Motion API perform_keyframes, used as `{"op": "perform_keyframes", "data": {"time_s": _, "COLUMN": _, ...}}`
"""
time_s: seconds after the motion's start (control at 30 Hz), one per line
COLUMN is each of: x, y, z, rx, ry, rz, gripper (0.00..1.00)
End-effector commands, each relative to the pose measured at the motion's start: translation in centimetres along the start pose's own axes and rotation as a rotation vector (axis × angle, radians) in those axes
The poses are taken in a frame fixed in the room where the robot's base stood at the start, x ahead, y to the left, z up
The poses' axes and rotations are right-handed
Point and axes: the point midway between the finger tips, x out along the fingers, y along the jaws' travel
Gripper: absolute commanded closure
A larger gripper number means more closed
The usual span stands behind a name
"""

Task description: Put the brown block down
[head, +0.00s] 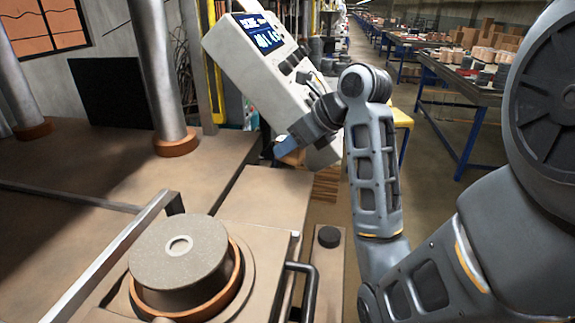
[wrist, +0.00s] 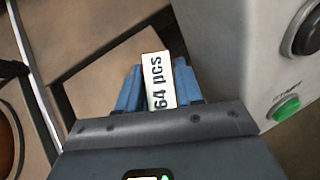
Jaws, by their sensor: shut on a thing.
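My gripper (wrist: 157,78) is shut on a block (wrist: 158,90), with a blue finger on each side in the wrist view. In the head view my gripper (head: 286,147) is at the end of the raised arm, beside the lower part of a tilted grey control box. The held block is not clear there. In the wrist view it appears above a tan surface; its height cannot be told.
The grey control box (head: 262,75) with a lit screen is close to my gripper; its green button (wrist: 287,108) shows in the wrist view. A round grey disc (head: 180,250) sits on a fixture at the front. A bare tan surface (head: 262,200) lies between. Metal columns (head: 158,70) stand at left.

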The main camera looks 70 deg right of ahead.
Motion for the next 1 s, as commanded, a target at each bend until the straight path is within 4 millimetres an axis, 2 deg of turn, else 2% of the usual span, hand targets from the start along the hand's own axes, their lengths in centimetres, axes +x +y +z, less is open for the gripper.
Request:
{"op": "perform_keyframes", "data": {"time_s": 0.17, "x": 0.9, "y": 0.2, "z": -0.1, "rx": 0.001, "ry": 0.001, "rz": -0.001, "gripper": 0.99}}
{"op": "perform_keyframes", "data": {"time_s": 0.43, "x": 3.3, "y": 0.1, "z": -2.6, "rx": 0.003, "ry": 0.001, "rz": -0.002, "gripper": 0.99}}
{"op": "perform_keyframes", "data": {"time_s": 0.83, "x": 3.6, "y": 0.2, "z": -2.8, "rx": 0.000, "ry": 0.000, "rz": -0.001, "gripper": 0.99}}
{"op": "perform_keyframes", "data": {"time_s": 0.87, "x": 3.6, "y": 0.2, "z": -2.8, "rx": -0.001, "ry": 0.000, "rz": -0.001, "gripper": 0.62}}
{"op": "perform_keyframes", "data": {"time_s": 0.93, "x": 3.6, "y": 0.2, "z": -2.8, "rx": -0.001, "ry": -0.001, "rz": -0.002, "gripper": 0.56}}
{"op": "perform_keyframes", "data": {"time_s": 1.0, "x": 3.6, "y": 0.2, "z": -2.8, "rx": -0.001, "ry": -0.001, "rz": -0.002, "gripper": 0.54}}
